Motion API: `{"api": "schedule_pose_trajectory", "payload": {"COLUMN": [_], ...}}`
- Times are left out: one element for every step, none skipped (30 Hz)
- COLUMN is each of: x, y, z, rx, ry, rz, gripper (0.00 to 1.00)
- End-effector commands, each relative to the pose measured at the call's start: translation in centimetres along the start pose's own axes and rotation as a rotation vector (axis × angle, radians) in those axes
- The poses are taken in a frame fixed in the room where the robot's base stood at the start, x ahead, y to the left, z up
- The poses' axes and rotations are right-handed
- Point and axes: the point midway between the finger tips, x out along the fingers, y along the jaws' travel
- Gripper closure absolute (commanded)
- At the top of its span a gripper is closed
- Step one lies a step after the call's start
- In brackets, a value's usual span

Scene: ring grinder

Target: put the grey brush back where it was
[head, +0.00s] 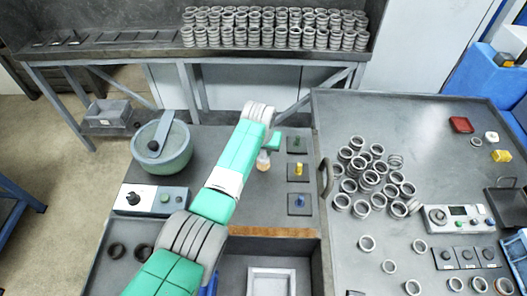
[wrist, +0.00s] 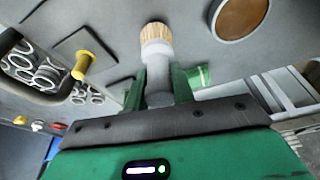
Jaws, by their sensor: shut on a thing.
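The grey brush with tan bristles (wrist: 156,42) is between the green fingers of my gripper (wrist: 157,84) in the wrist view. The fingers are shut on its grey handle, and the bristle end points away from the gripper. In the head view the bristle tip (head: 263,164) shows below my gripper (head: 268,146), over the grey bench top. I cannot tell whether the bristles touch the bench. Three dark square pads stand in a column to the right, with a dark green piece (head: 296,141), a yellow peg (head: 298,169) and a blue peg (head: 299,201).
A grinder bowl (head: 170,158) and control box (head: 148,200) are at left. Many metal rings (head: 372,178) crowd the right table (head: 425,125), beyond a dark handle (head: 325,177). A ring-filled shelf (head: 120,54) runs behind. A light tray (head: 271,282) is in front.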

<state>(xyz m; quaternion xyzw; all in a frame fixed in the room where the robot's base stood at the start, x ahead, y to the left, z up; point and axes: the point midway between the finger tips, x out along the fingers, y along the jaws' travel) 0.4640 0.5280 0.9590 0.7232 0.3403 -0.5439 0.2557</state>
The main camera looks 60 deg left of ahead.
Motion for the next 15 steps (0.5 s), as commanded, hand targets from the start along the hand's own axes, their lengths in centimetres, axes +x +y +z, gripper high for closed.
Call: {"api": "schedule_pose_trajectory", "payload": {"x": [0.6, 0.6, 0.5, 0.47, 0.47, 0.47, 0.5, 0.58, 0.75, 0.87, 0.87, 0.77, 0.76, 0.76, 0.76], "y": [-0.02, -0.01, 0.0, 0.0, 0.0, 0.0, 0.0, 0.0, 0.01, 0.0, 0.0, 0.0, -0.01, 0.0, 0.0], "z": [0.16, 0.14, 0.1, 0.1, 0.1, 0.11, 0.12, 0.15, 0.21, 0.25, 0.25, 0.22, 0.22, 0.22, 0.22], "rx": [0.0, 0.0, 0.0, 0.0, 0.0, 0.0, 0.0, 0.0, 0.0, 0.0, 0.0, 0.0, 0.0, 0.0, 0.0], "ry": [0.0, 0.001, 0.001, 0.001, 0.001, 0.001, 0.001, 0.001, 0.001, 0.001, 0.0, 0.001, 0.001, 0.001, 0.001], "rz": [0.0, 0.0, 0.0, 0.0, 0.0, 0.0, 0.0, 0.0, 0.0, 0.0, 0.0, 0.0, 0.0, 0.0, 0.0], "gripper": [1.0, 1.0, 1.0, 1.0, 1.0, 1.0, 1.0, 1.0, 1.0, 1.0, 0.73, 0.66, 0.6, 0.54, 0.54]}}
